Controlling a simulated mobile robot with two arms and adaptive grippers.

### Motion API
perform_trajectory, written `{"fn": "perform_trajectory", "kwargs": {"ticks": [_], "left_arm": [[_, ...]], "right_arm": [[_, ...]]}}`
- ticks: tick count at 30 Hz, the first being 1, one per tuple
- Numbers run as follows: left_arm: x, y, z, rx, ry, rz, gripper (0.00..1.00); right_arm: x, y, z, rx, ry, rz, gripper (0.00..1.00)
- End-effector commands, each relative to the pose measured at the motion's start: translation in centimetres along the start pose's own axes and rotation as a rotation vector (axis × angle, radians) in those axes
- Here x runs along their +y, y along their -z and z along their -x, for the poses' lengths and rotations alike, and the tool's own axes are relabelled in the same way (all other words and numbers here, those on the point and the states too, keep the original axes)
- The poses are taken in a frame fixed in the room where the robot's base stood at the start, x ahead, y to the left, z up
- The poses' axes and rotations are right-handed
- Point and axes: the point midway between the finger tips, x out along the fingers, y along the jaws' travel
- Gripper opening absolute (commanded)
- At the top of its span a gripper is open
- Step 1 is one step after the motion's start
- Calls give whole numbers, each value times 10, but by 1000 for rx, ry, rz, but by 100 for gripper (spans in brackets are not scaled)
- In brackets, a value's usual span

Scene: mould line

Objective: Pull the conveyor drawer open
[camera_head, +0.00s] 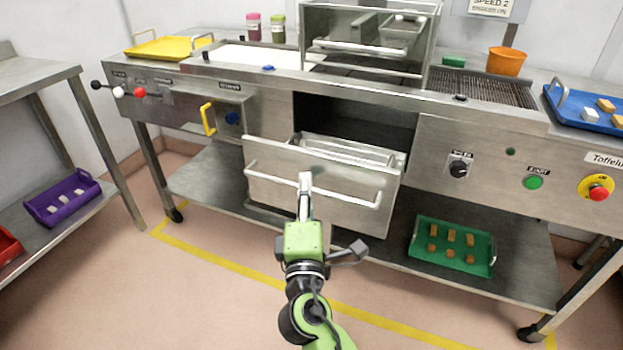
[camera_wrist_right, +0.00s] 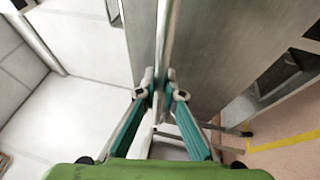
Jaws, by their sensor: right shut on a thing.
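The conveyor drawer (camera_head: 350,198) is a steel front with a long bar handle (camera_head: 265,173), in the middle of the machine in the head view. It stands out from the frame, with a dark opening and a metal inner box (camera_head: 348,150) visible behind it. My right gripper (camera_head: 305,183) is at the middle of the handle, shut on it. In the right wrist view, my right gripper's teal fingers (camera_wrist_right: 160,90) close on the bar (camera_wrist_right: 164,45) beside the drawer front (camera_wrist_right: 215,50). My left gripper is not in view.
A green tray (camera_head: 412,243) with several brown pieces lies on the lower shelf, right of the drawer. A yellow-handled panel (camera_head: 208,119) is to the left. Control buttons, including a red stop button (camera_head: 598,193), are at right. The floor in front is clear.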

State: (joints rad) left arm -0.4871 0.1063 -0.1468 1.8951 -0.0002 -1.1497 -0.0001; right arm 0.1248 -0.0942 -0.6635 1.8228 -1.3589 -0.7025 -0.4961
Motion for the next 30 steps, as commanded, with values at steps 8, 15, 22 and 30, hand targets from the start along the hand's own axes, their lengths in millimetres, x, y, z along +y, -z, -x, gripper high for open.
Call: {"fn": "perform_trajectory", "kwargs": {"ticks": [8, 15, 22, 30], "left_arm": [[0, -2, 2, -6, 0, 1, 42], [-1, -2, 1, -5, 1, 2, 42], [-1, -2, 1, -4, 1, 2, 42], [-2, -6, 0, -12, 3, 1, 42]], "right_arm": [[0, 2, 5, -1, 2, 1, 0], [0, 2, 5, -1, 2, 1, 16], [0, 2, 5, -1, 1, 1, 26], [0, 2, 14, 0, 1, 1, 26]]}}
